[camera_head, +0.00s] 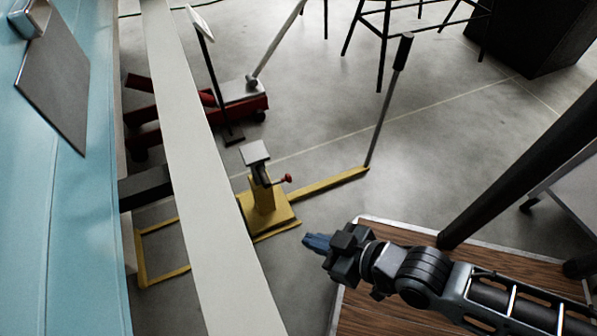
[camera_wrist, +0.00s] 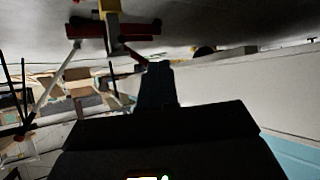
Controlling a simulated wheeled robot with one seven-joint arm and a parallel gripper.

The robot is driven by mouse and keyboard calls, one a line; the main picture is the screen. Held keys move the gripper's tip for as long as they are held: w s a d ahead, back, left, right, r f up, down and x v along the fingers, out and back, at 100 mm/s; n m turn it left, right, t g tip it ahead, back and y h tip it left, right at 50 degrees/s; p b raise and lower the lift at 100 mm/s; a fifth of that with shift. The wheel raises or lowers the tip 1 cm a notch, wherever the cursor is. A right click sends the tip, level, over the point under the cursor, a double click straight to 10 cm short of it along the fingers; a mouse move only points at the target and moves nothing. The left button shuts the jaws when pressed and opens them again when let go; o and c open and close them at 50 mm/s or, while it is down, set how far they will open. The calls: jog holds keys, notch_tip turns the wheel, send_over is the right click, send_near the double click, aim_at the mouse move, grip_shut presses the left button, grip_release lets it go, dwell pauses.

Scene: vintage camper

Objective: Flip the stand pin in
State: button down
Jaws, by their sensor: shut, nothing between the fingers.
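A yellow stand (camera_head: 263,203) with a flat grey top plate stands on the concrete floor, left of centre in the head view. A pin with a red knob (camera_head: 287,178) sticks out to the right from the stand's upper part. My gripper (camera_head: 312,241), with blue fingers, is shut and empty to the lower right of the stand, apart from the pin. In the wrist view the shut fingers (camera_wrist: 157,82) point up the picture. Part of the yellow stand (camera_wrist: 112,12) shows at the top there; I cannot clearly make out the pin.
A long pale beam (camera_head: 195,140) runs left of the stand, beside the light blue camper wall (camera_head: 65,200). A yellow floor bar (camera_head: 330,182) with an upright black-handled lever (camera_head: 388,95) lies to the right. A red floor jack (camera_head: 240,105) is behind. Open floor lies between.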

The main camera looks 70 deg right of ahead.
jog(key=w+d+f+m+g, duration=0.1)
jog(key=w+d+f+g, duration=0.15)
jog(key=f, duration=0.35)
jog(key=w+d+f+m+g, duration=0.1)
jog(key=w+d+f, duration=0.25)
jog(key=f, duration=0.25)
jog(key=m+y, duration=0.3)
send_near(286, 179)
jog(key=s+a, duration=0.1)
jog(key=s, duration=0.2)
jog(key=s+d+r, duration=0.1)
jog(key=s+d, duration=0.2)
jog(key=d, duration=0.3)
jog(key=shift+s+d+r+y+p, duration=0.3)
jog(key=shift+s+d+r+p, duration=0.05)
jog(key=shift+d+p, duration=0.1)
jog(key=shift+f, duration=0.1)
jog(key=w+a+f+b, duration=0.3)
jog(key=w+f+b, duration=0.3)
jog(key=w, duration=0.3)
jog(key=shift+f, duration=0.9)
